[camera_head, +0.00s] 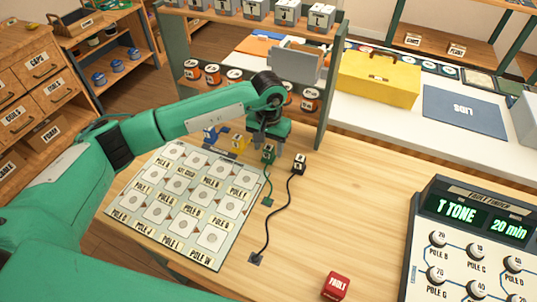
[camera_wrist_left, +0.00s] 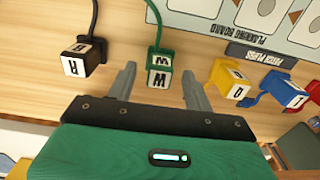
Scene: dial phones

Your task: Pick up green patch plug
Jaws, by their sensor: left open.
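The green patch plug (camera_head: 268,154) stands on the wooden table beside the planning board, with its cord trailing toward the front. In the left wrist view the green plug (camera_wrist_left: 159,62) shows a white face marked W. My left gripper (camera_head: 265,146) is above and around the plug, pointing down. In the left wrist view its two fingers are apart, one on each side of the plug, with gaps visible, so it is open and holds nothing. My right gripper is not in view.
A black plug (camera_head: 299,163) stands close to the right of the green one. Yellow (camera_head: 239,142) and blue (camera_head: 212,134) plugs stand to the left. The planning board (camera_head: 230,240) lies in front-left. A shelf rack (camera_head: 330,105) rises behind. A red PAULS block (camera_head: 336,286) sits near the front.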

